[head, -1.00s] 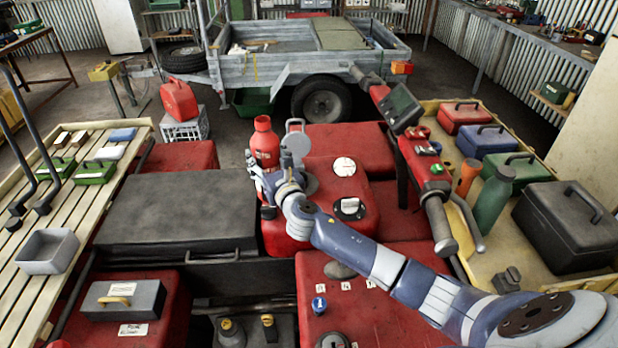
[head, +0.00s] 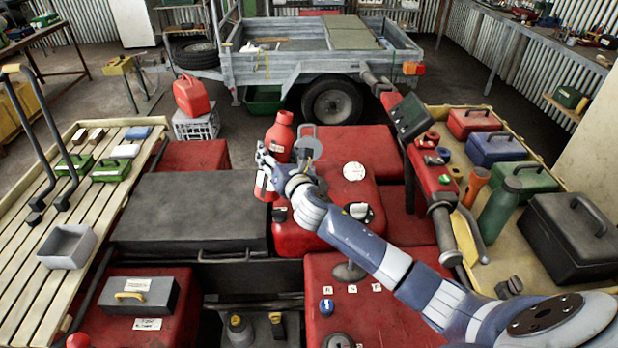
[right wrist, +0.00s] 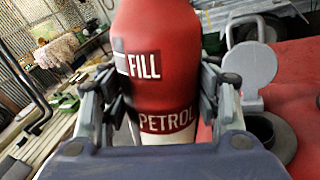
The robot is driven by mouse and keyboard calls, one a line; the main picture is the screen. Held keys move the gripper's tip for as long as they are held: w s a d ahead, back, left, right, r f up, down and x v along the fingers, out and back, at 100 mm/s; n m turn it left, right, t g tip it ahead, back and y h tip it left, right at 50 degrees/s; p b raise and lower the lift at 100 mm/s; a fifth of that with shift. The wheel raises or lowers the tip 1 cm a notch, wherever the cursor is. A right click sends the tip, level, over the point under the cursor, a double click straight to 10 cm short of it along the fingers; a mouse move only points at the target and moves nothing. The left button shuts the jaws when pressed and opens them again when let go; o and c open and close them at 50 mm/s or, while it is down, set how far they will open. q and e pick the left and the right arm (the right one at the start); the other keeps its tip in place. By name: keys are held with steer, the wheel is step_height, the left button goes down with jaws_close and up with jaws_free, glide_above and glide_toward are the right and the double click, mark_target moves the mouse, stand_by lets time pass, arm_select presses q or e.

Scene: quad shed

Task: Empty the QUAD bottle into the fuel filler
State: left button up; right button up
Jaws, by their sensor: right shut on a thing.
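My right gripper (head: 268,165) is shut around a red bottle (head: 279,140). In the right wrist view the bottle (right wrist: 160,60) fills the space between the fingers and its visible lettering reads FILL and PETROL; no QUAD lettering shows. It leans slightly to the right in the head view, held above the red bodywork. The fuel filler (right wrist: 272,137) is a dark round opening with a grey lid standing up (right wrist: 246,62), just right of the bottle. In the head view the lid (head: 308,149) shows beside the bottle, and my gripper and arm partly hide the filler. My left gripper is out of view.
A white round labelled cap (head: 354,171) and a dark-and-white cap (head: 360,212) sit on the red bodywork. The handlebar (head: 430,175) stands to the right. A tray (head: 470,275) holds toolboxes and a green flask (head: 499,208). A slatted rack (head: 60,290) is at left.

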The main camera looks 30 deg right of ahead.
steer(key=shift+m, duration=0.6)
steer(key=shift+d+f+m+g+y+b, duration=0.15)
steer(key=shift+f+m+g+y+b, duration=0.2)
steer(key=shift+m, duration=0.65)
steer(key=f+m+b, duration=0.1)
steer(key=f+b, duration=0.1)
steer(key=a+f+b, duration=0.1)
steer(key=f+b, duration=0.1)
steer(key=f+m+y+b, duration=0.1)
steer(key=f, duration=0.2)
steer(key=shift+a+m+g+b, duration=0.15)
steer(key=shift+m+g+b, duration=0.15)
steer(key=shift+g+b, duration=0.1)
steer(key=shift+a+r+m, duration=0.15)
steer(key=shift+r+m, duration=0.05)
steer(key=shift+m, duration=0.1)
steer(key=shift+a, duration=0.1)
steer(key=shift+s+a+f+m, duration=0.1)
steer(key=shift+f+m, duration=0.15)
steer(key=shift+m, duration=0.15)
steer(key=shift+a+r+m+y+b, duration=0.2)
steer(key=shift+m+y+b, duration=0.15)
steer(key=shift+m, duration=0.35)
steer(key=shift+d+m+g+y, duration=0.35)
steer(key=shift+m+y, duration=0.05)
steer(key=shift+m, duration=0.3)
steer(key=shift+f+m+b, duration=0.4)
